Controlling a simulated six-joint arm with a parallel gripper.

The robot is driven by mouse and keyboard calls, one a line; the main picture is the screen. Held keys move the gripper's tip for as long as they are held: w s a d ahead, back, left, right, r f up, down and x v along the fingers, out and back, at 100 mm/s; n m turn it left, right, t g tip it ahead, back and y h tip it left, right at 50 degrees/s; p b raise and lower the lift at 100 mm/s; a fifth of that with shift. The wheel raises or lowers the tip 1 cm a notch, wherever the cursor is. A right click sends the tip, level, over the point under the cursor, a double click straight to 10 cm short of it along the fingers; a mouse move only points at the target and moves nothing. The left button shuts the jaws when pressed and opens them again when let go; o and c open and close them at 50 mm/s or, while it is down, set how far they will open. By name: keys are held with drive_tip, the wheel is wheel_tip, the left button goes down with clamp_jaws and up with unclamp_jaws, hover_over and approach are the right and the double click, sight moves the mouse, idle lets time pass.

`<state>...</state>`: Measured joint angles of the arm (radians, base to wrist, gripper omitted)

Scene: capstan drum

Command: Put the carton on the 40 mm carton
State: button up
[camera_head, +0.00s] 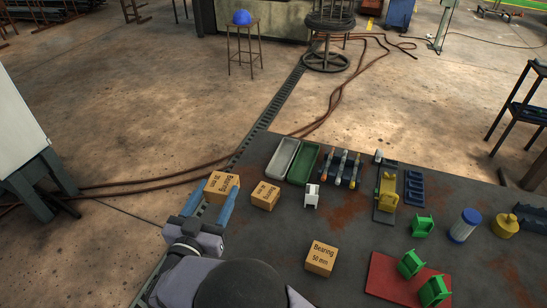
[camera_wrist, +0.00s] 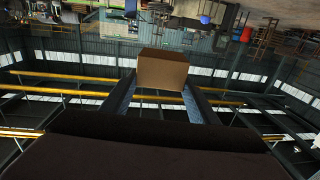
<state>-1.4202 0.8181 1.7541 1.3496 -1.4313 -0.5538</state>
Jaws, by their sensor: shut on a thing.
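My gripper (camera_head: 210,200) is shut on a brown carton (camera_head: 222,185) at the left edge of the table. The carton is printed "Bearing"; its size figure is hard to read. In the wrist view the same carton (camera_wrist: 162,70) sits between the two fingertips (camera_wrist: 160,88), its plain face towards me. A smaller-looking carton (camera_head: 265,196) stands on the table just to the right, apart from the held one; its size print is too small to read surely. A third carton (camera_head: 320,258), marked "Bearing 50 mm", stands nearer, to the right of my arm.
The dark table (camera_head: 350,230) also holds a grey tray (camera_head: 282,157), a green tray (camera_head: 302,163), a tool rack (camera_head: 342,168), a small white item (camera_head: 311,196) and a red mat (camera_head: 390,280) with green brackets. Bare table lies between the cartons.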

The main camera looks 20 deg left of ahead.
wheel_tip(320, 180, down, 6)
drive_tip(key=b, duration=0.5)
drive_tip(key=shift+f+b, duration=0.2)
drive_tip(key=shift+b, duration=0.2)
drive_tip(key=shift+f, duration=0.1)
drive_tip(key=shift+f+p, duration=0.7)
drive_tip(key=shift+f, duration=4)
drive_tip(key=shift+f, duration=0.1)
drive_tip(key=shift+f, duration=0.1)
drive_tip(key=o, duration=1.1)
